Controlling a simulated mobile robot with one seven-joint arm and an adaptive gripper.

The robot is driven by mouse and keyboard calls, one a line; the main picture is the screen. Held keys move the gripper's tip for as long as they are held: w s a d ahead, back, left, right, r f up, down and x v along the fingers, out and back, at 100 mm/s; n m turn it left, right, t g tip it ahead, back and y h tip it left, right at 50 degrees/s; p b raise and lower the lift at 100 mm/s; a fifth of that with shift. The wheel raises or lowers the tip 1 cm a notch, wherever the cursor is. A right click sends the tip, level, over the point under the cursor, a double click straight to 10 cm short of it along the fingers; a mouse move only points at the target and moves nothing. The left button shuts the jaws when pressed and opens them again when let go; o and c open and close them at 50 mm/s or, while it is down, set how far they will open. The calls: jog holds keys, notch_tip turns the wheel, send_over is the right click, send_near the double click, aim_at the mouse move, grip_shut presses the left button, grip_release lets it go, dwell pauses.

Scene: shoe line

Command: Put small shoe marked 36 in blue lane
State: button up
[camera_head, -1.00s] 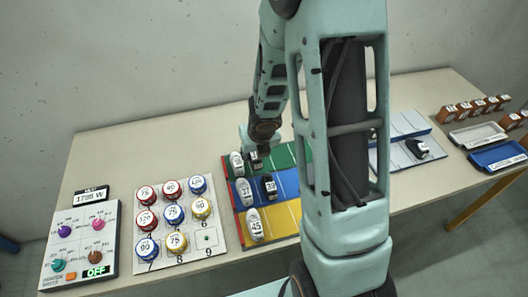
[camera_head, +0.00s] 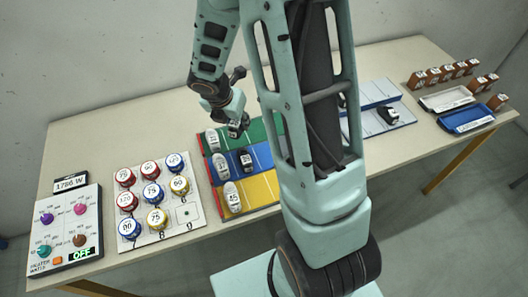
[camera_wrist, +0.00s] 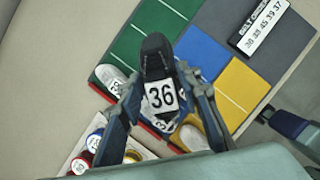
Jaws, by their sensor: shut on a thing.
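My gripper (camera_head: 237,124) is shut on a small black shoe with a white label. In the wrist view the shoe (camera_wrist: 153,58) is marked 36 and sits between both fingers (camera_wrist: 160,90). It is held up over the left part of the green lane. The blue lane (camera_head: 267,157) is the middle strip of the board and also shows in the wrist view (camera_wrist: 202,52). A white shoe (camera_head: 220,167) and a black shoe (camera_head: 246,159) stand in its left part. My arm hides the board's right side.
A white shoe (camera_head: 212,139) stands in the green lane and another, marked 45, (camera_head: 231,197) in the yellow lane. A blue-white board (camera_head: 374,118) with a black shoe (camera_head: 388,114) lies right.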

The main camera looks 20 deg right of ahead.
aim_at(248, 115)
jog(key=d+m, duration=0.1)
jog(key=m, duration=0.1)
jog(key=d+m+g, duration=0.1)
jog(key=m, duration=0.1)
jog(key=d+m+g+h, duration=0.1)
jog(key=d+m, duration=0.1)
jog(key=shift+w+r+m, duration=0.25)
jog(key=shift+m, duration=0.15)
jog(key=m+g, duration=0.1)
jog(key=m, duration=0.1)
jog(key=s+m+g, duration=0.1)
jog(key=m, duration=0.1)
jog(key=d+m, duration=0.1)
jog(key=m, duration=0.1)
jog(key=shift+s+r+m+g, duration=0.2)
jog(key=shift+m+g, duration=0.1)
jog(key=shift+g, duration=0.1)
jog(key=shift+c, duration=0.2)
jog(key=s+a+r+m+g+y, duration=0.2)
jog(key=a+m, duration=0.5)
jog(key=m, duration=0.7)
jog(key=shift+s+a+r+g+y, duration=0.2)
jog(key=shift+s+g+y, duration=0.45)
jog(key=shift+y, duration=0.35)
